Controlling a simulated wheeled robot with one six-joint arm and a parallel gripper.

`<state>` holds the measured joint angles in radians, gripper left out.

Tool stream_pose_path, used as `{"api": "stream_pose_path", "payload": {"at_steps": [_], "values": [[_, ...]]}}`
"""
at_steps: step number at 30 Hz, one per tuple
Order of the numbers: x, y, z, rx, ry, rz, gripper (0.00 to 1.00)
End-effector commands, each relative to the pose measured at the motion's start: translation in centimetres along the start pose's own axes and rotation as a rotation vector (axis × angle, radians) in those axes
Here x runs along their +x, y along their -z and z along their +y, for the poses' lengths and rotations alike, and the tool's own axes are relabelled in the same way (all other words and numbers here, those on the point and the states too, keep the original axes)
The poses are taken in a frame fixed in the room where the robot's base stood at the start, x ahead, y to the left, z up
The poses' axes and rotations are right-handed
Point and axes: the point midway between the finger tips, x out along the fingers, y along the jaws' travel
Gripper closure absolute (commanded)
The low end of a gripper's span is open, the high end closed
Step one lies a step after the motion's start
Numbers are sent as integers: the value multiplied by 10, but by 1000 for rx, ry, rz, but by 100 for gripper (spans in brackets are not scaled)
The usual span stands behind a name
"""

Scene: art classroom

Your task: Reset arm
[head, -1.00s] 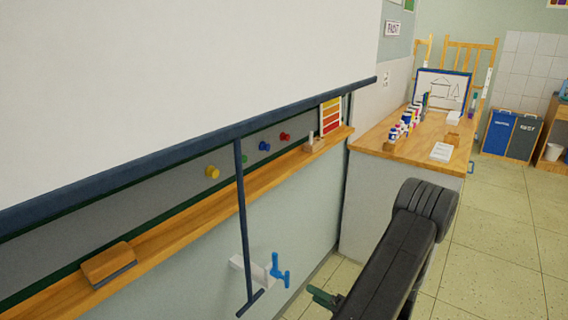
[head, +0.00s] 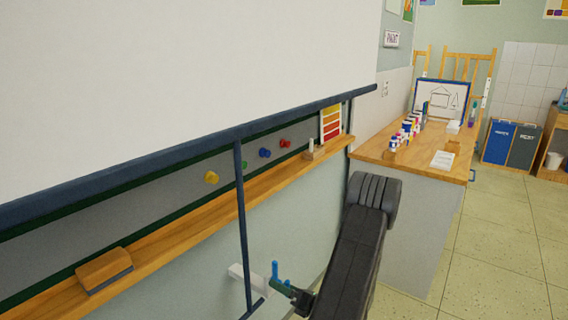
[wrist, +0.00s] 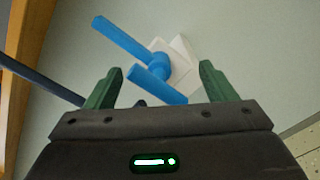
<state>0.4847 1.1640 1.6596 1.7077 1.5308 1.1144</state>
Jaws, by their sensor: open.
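My gripper (wrist: 160,85) is open, with its two green fingers spread apart in the wrist view. A blue lever handle (wrist: 163,80) on a white wall mount (wrist: 182,58) lies ahead of the fingers. Part of the handle shows between the fingertips in the picture; I cannot tell whether anything touches it. In the head view my gripper (head: 294,298) is low, beside the blue handle (head: 275,270) and the white mount (head: 238,272). My arm hides part of the wall and the counter's side.
A white pull-down screen (head: 180,80) with a dark bottom bar and hanging pull rod (head: 242,220) is close on the left. A wooden ledge (head: 190,215) holds an eraser (head: 104,270). A counter (head: 400,160) with paint bottles stands behind my arm. Floor at right is clear.

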Motion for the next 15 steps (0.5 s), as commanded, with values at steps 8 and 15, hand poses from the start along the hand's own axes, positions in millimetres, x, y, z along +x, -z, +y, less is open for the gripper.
{"api": "stream_pose_path", "payload": {"at_steps": [8,15], "values": [[0,3,-3,-270,-1,1,22],[0,3,-4,-509,-2,2,22]]}}
